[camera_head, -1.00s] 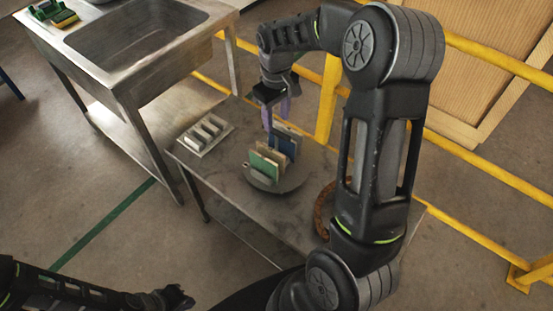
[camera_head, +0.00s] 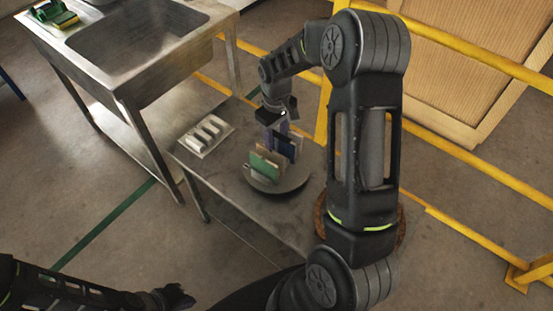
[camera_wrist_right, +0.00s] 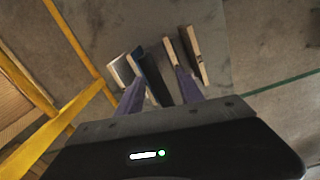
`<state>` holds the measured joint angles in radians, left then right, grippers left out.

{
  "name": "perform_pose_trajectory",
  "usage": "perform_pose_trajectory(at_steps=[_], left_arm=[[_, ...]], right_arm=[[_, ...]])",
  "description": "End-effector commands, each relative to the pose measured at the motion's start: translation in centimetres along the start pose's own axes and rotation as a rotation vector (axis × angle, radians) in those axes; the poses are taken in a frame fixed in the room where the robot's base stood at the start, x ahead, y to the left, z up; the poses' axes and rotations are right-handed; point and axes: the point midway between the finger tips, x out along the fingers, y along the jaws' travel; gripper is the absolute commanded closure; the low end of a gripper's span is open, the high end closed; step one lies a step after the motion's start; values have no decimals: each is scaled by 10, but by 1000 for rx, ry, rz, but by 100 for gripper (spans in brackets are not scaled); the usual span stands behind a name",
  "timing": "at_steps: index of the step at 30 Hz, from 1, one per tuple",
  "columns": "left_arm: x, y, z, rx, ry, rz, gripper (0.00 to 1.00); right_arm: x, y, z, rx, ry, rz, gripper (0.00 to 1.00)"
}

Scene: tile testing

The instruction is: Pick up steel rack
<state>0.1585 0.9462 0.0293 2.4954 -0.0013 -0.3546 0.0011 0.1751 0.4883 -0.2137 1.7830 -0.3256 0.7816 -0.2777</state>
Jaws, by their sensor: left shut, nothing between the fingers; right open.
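Several flat tiles stand upright on a round grey plate (camera_head: 290,187) on the metal table. The green tile (camera_head: 263,166) is in front, with beige ones beside it and a dark blue tile (camera_head: 287,147) behind. The steel rack itself is not clearly distinguishable among the tiles. My right gripper (camera_head: 274,136), with purple fingers, is over the back of the tile group. In the right wrist view, its open fingers (camera_wrist_right: 159,78) point down at the tiles, with the dark blue tile (camera_wrist_right: 151,75) between them; contact cannot be told. My left gripper (camera_head: 176,297) is shut and empty, low in front.
A pale slotted block (camera_head: 207,134) lies on the metal table (camera_head: 228,179) left of the plate. A steel sink (camera_head: 135,40) stands at the back left. A brown ring (camera_head: 320,214) is partly hidden by my right arm. Yellow rails (camera_head: 460,225) run behind and right.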

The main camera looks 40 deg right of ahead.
Motion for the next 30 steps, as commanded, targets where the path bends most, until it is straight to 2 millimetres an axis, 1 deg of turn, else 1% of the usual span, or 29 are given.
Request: perform_pose_trajectory(at_steps=[3,20,30], left_arm=[[-1,0,0,0,0,0,100],[0,0,0,0,0,0,100],[0,0,0,0,0,0,100]], right_arm=[[5,0,0,0,0,0,56],[5,0,0,0,1,0,56],[5,0,0,0,1,0,84]])
